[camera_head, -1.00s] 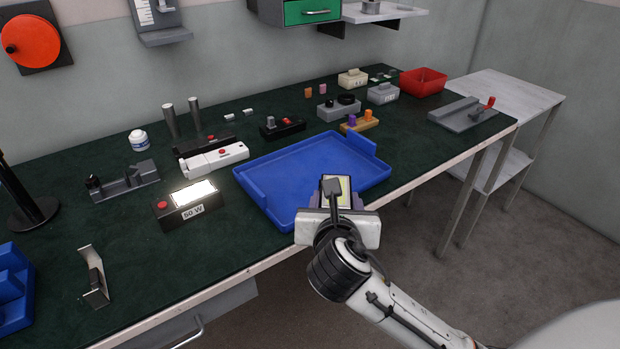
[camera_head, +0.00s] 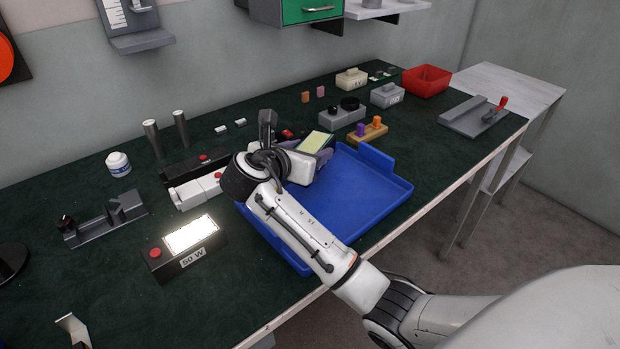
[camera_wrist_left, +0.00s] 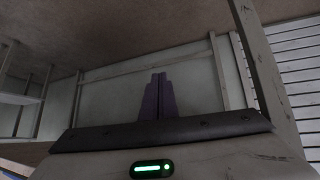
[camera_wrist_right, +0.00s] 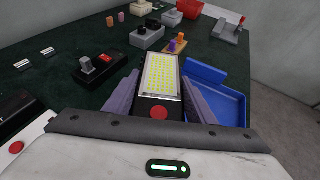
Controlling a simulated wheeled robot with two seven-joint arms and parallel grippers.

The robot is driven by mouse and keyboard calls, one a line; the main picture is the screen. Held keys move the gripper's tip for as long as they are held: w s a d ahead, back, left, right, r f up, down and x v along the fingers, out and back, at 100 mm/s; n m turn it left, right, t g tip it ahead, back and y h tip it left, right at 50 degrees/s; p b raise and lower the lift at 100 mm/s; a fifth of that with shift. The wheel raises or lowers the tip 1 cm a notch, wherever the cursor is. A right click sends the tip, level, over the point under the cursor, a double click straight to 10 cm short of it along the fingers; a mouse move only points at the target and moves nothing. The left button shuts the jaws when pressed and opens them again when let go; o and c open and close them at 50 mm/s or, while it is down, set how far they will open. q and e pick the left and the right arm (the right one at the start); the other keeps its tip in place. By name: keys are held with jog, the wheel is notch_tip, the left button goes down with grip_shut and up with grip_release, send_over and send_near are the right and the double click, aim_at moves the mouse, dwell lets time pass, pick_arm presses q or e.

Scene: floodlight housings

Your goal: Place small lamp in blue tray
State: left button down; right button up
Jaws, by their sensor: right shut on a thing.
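My right gripper (camera_head: 308,154) is shut on a small lamp (camera_head: 316,142), a dark housing with a yellowish LED panel. In the right wrist view the lamp (camera_wrist_right: 160,80) sits between the purple fingers, its red button towards me. The blue tray (camera_head: 355,200) lies on the bench and looks empty where it shows; my right arm hides part of it. The lamp is held up near the tray's far edge, and in the right wrist view the tray (camera_wrist_right: 222,108) is to its right. My left gripper (camera_wrist_left: 158,97) shows only in its wrist view, fingers together and empty.
A lit 50 W lamp (camera_head: 186,250) stands left of the tray. A white lamp (camera_head: 195,190) and a black one (camera_head: 190,165) lie beyond it. A wooden block with coloured pegs (camera_head: 366,132), a grey box (camera_head: 343,116) and a red bin (camera_head: 427,80) are further back.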

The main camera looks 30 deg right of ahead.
notch_tip(320, 180, down, 2)
jog(key=shift+s+f, duration=0.1)
jog(key=shift+s, duration=0.05)
notch_tip(320, 180, down, 4)
jog(key=shift+f+b, duration=0.1)
jog(key=shift+b, duration=0.2)
jog(key=o, duration=1.4)
jog(key=v, duration=1.2)
jog(key=shift+p, duration=0.3)
